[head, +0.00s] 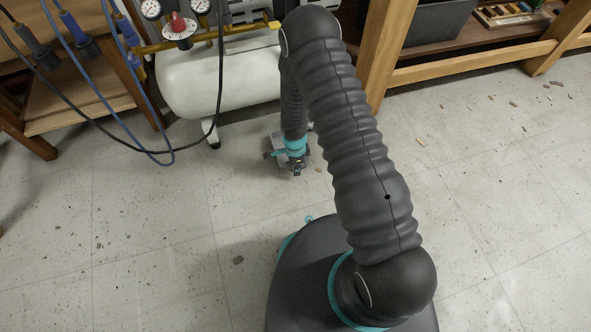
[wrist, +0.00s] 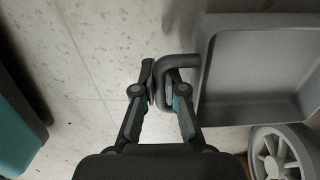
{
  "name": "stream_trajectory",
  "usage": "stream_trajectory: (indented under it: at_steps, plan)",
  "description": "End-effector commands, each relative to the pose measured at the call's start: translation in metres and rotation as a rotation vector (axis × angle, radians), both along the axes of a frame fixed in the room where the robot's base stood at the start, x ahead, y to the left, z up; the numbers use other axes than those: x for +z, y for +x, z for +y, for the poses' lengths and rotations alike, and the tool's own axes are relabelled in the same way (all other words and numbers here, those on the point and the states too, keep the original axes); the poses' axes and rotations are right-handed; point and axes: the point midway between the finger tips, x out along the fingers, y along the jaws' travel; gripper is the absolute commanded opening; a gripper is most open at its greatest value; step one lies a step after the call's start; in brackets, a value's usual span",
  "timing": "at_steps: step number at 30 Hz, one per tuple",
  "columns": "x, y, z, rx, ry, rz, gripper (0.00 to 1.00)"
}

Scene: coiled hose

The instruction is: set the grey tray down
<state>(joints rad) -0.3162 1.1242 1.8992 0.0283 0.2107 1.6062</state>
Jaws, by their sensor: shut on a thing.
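The grey tray (wrist: 262,72) fills the right side of the wrist view, cut off by the picture's edge. It is shallow, with raised walls, and its visible inside is empty. A dark grey loop handle (wrist: 181,60) sticks out from its left side. My gripper (wrist: 160,88) is shut on this handle, with a finger on each side of its bar. I cannot tell whether the tray touches the floor.
A grey spoked wheel (wrist: 280,155) is close below the tray in the wrist view. A white compressor tank (head: 195,85) stands behind my gripper, with hoses (head: 150,153) hanging at left. A wooden bench leg (head: 388,45) is at the right.

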Motion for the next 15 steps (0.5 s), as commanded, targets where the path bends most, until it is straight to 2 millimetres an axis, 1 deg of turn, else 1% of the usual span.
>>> stream_trajectory:
  at_steps: [1, 4, 6, 8, 12, 15]
  plan:
    - [-0.001, 0.006, 0.002, 0.0, 0.001, -0.002, 0.0]
    - [-0.001, 0.01, 0.003, 0.0, 0.0, 0.0, 0.0]
    - [-0.004, 0.011, 0.003, 0.0, 0.0, 0.001, 0.0]
    - [-0.01, 0.011, 0.003, 0.0, 0.0, 0.001, 0.0]
    - [-0.03, 0.01, 0.003, 0.0, -0.001, 0.002, 0.0]
    - [-0.036, 0.01, 0.003, 0.0, 0.0, 0.001, 0.0]
